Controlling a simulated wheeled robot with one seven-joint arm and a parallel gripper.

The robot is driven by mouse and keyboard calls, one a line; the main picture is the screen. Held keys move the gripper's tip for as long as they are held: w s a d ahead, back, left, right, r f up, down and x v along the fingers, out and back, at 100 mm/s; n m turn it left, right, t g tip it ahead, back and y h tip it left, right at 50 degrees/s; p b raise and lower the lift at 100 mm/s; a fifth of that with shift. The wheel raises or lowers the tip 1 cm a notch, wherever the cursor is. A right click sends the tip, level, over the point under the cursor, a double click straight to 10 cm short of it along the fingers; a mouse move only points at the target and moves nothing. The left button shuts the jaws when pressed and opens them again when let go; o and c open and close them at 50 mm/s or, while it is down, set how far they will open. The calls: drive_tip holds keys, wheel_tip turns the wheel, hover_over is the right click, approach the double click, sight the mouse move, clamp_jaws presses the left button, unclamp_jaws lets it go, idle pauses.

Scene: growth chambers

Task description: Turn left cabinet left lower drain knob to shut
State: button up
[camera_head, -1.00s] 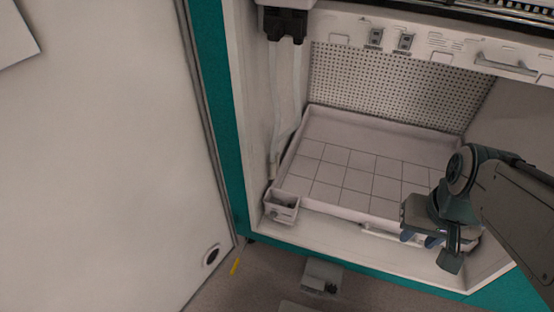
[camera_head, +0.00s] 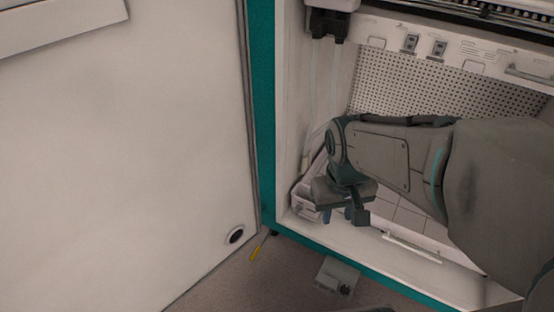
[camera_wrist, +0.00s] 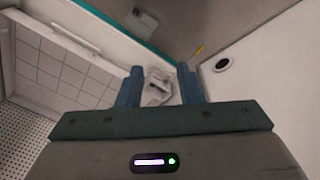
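A small yellow lever-like piece (camera_head: 262,247) shows low outside the cabinet's front left corner; it also shows in the wrist view (camera_wrist: 199,49). It is too small to tell whether it is the drain knob or how it is turned. My gripper (camera_head: 338,214) is at the cabinet's left front corner, to the right of the yellow piece and apart from it. In the wrist view my gripper (camera_wrist: 160,68) has its two blue fingers wide apart and empty. My arm hides much of the cabinet's inside.
The open white door (camera_head: 130,150) with a round dark port (camera_head: 236,236) stands on the left. The cabinet's teal frame (camera_head: 262,110) lies between door and interior. A grey box (camera_head: 338,277) is on the floor in front. A white tiled tray (camera_head: 410,218) lies inside.

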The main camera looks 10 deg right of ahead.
drive_tip(key=w+d+f+n+g+h+b, duration=0.1)
drive_tip(key=w+f+n+h+b, duration=0.2)
drive_tip(key=f, duration=0.4)
drive_tip(key=w+f+n+g+h+b, duration=0.1)
drive_tip(key=w+f+n+g+h, duration=0.1)
drive_tip(key=w+f, duration=0.4)
drive_tip(key=n+t+h+b, duration=0.5)
drive_tip(key=n+t+b, duration=0.5)
drive_tip(key=n+t, duration=1)
approach(296, 211)
drive_tip(key=w+d+n+g+b, duration=0.1)
drive_tip(key=w, duration=0.1)
drive_tip(key=w+d+r+n+g+b, duration=0.1)
drive_tip(key=w, duration=0.1)
drive_tip(key=w+d+r+n+g+b, duration=0.1)
drive_tip(key=w+d+b, duration=0.1)
drive_tip(key=w, duration=0.1)
drive_tip(key=shift+r, duration=0.2)
drive_tip(key=shift+w+d+r, duration=0.1)
drive_tip(key=shift+w+d, duration=0.25)
drive_tip(key=shift+w, duration=0.05)
drive_tip(key=c, duration=0.6)
